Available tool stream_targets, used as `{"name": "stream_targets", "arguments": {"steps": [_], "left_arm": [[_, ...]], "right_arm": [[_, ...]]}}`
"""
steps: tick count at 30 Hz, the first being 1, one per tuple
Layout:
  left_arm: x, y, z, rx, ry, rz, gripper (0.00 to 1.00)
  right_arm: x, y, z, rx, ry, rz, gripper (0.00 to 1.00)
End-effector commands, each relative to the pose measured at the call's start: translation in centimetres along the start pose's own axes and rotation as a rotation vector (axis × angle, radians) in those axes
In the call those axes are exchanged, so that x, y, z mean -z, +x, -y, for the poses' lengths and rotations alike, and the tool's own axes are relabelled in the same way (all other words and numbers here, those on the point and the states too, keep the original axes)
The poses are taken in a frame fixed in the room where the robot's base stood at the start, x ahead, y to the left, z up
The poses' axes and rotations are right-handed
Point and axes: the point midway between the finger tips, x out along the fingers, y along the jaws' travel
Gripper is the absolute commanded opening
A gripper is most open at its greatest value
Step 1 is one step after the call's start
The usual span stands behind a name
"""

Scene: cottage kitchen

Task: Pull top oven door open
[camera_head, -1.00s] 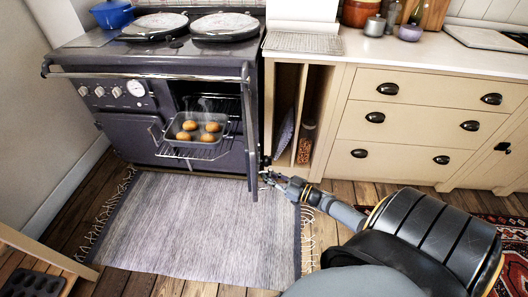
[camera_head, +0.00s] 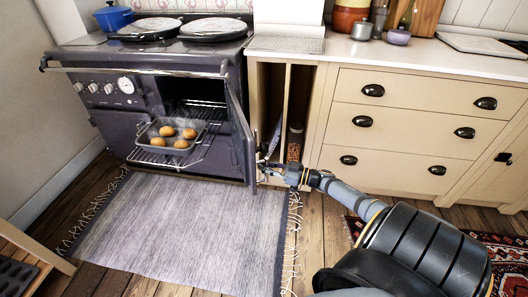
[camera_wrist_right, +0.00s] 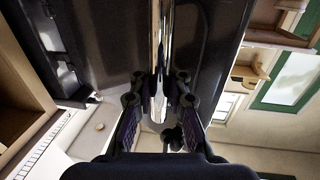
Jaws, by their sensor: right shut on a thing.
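The top oven door (camera_head: 239,132) of the dark range stands wide open, swung out from its right side, with its inner face towards the cavity. My right gripper (camera_head: 266,172) is at the door's free edge, near its lower end. In the right wrist view, the fingers of the right gripper (camera_wrist_right: 160,90) are closed around the bright chrome handle (camera_wrist_right: 156,45) along the dark door. The finger contact itself is partly hidden. My left gripper is not in view.
A baking tray (camera_head: 150,134) with several buns sits on the wire rack (camera_head: 185,157) in the open oven. The cream cabinet (camera_head: 400,130) stands close to the right of the door. A grey rug (camera_head: 180,225) covers the floor in front.

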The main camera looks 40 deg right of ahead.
Motion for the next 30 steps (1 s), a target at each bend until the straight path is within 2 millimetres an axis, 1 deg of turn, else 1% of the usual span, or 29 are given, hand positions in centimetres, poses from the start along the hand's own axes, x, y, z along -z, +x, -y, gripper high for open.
{"name": "stream_targets", "arguments": {"steps": [1,9,10,15,25,28,30], "left_arm": [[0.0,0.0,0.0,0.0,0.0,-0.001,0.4],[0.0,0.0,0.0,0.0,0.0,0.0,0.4],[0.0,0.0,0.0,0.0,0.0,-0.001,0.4],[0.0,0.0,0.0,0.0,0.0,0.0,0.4],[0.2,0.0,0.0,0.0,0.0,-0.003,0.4],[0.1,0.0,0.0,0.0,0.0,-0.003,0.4],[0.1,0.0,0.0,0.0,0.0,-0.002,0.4]], "right_arm": [[-0.7,-0.4,0.4,0.007,0.004,0.012,0.0],[-0.7,-0.4,0.4,0.008,0.003,0.012,0.0],[-0.7,-0.4,0.4,0.008,0.003,0.012,0.16],[-0.6,-0.3,0.3,0.005,0.003,0.009,0.39],[-0.1,-0.2,0.2,0.004,-0.001,0.006,0.39],[1.1,-0.3,0.1,0.005,-0.004,0.008,0.39],[2.6,-0.2,0.3,0.01,-0.003,0.009,0.39]]}}
